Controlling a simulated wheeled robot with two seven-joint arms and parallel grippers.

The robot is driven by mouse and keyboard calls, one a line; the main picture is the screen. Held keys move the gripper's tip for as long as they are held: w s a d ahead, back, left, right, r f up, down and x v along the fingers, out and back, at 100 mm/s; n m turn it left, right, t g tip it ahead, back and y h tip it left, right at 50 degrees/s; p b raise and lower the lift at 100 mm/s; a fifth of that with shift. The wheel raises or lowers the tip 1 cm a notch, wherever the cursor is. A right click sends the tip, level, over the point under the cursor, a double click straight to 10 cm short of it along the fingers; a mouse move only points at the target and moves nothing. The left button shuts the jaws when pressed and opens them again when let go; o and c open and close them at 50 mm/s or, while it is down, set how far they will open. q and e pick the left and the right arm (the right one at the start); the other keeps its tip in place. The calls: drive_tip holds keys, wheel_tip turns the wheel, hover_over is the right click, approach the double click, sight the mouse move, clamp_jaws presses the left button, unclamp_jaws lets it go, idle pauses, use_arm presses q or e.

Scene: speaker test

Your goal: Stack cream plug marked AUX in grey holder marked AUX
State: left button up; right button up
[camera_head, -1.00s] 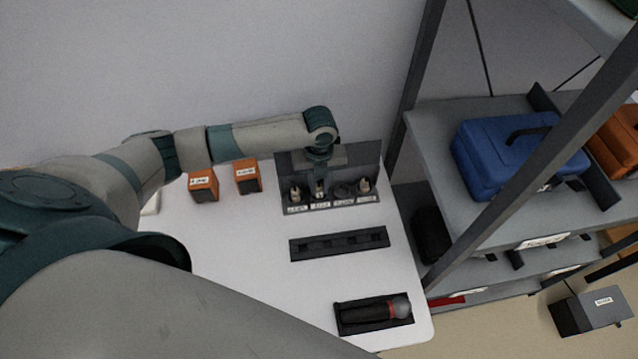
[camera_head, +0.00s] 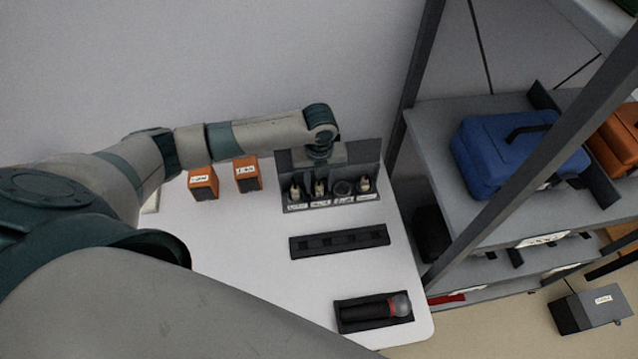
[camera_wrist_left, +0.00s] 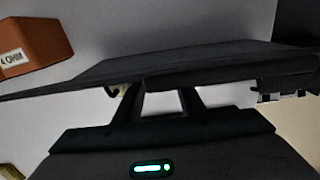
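The grey holder (camera_head: 366,152) stands at the back of the white table, with a tall back panel and a row of sockets with small labels. Cream plugs stand in it: a left one (camera_head: 295,191), a second one (camera_head: 319,188) and a right one (camera_head: 364,185). The third socket (camera_head: 342,188) shows no cream plug. The label words are too small to read, so I cannot tell which is AUX. My left gripper (camera_head: 321,170) points down just above the second plug. In the left wrist view its fingers stand apart, with their tips partly hidden behind a dark panel. My right gripper is not in view.
Two orange boxes (camera_head: 203,184) (camera_head: 247,174) stand left of the holder. A black slotted strip (camera_head: 340,242) and a dark tray (camera_head: 344,325) with a microphone (camera_head: 372,309) lie nearer. A shelf with a blue case (camera_head: 500,160) stands right.

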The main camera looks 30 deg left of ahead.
sight(319, 185)
use_arm(q)
wheel_tip(319, 185, up, 12)
drive_tip(key=b, duration=0.2)
drive_tip(key=shift+b, duration=0.3)
drive_tip(key=shift+f, duration=0.1)
idle(0.6)
